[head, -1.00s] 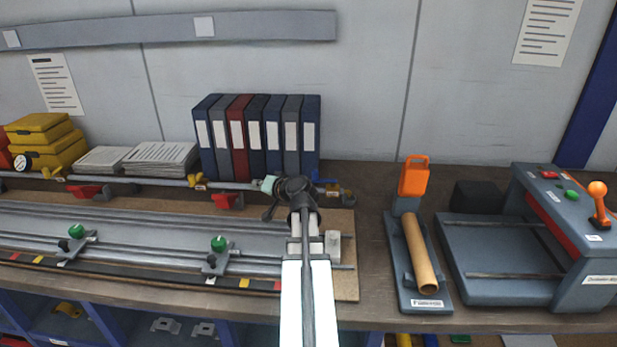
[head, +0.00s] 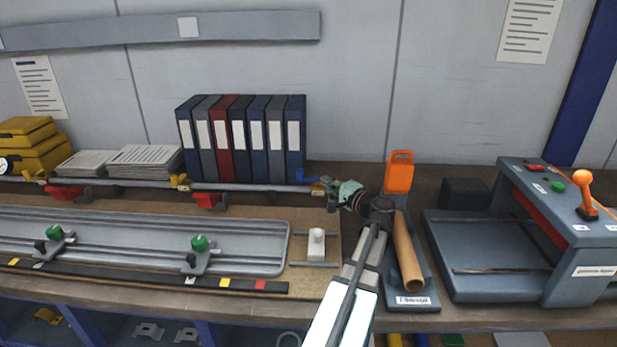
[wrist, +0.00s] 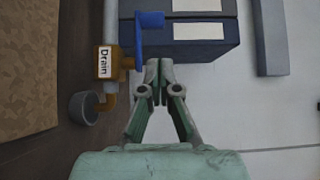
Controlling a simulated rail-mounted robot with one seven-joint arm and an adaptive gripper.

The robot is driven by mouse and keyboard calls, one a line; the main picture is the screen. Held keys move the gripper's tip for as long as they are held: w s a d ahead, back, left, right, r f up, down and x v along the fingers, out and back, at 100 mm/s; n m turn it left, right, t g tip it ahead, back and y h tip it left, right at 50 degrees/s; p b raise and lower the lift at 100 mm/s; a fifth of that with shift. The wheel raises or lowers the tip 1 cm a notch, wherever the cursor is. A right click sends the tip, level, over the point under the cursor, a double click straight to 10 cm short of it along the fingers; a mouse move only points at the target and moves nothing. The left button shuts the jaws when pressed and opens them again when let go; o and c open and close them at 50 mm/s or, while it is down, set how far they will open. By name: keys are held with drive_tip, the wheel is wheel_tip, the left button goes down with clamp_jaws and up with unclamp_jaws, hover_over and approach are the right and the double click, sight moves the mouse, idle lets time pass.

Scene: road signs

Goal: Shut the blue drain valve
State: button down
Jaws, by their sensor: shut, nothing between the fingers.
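The drain valve has an amber-brown body with a "Drain" label (wrist: 104,62) in the wrist view. Its blue lever (wrist: 139,40) lies roughly along the pipe, with a bent tip. In the head view, the blue lever (head: 306,177) sits just above the brass-coloured valve body (head: 318,188) at the pipe's right end. My gripper (wrist: 160,72) is shut and empty, its fingertips a little to the side of the lever's pivot end, apparently apart from it. In the head view, my gripper (head: 335,192) is just right of the valve, partly hiding the pipe's outlet.
Binders (head: 240,138) stand behind the pipe, close to the lever. A grey outlet cup (wrist: 84,107) is below the valve in the wrist view. An orange-handled stand with a tan tube (head: 407,255) is right of my arm.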

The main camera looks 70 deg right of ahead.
drive_tip(key=p+x, duration=0.2)
drive_tip(key=x, duration=0.7)
drive_tip(key=shift+w+d, duration=0.15)
drive_tip(key=shift+w, duration=0.15)
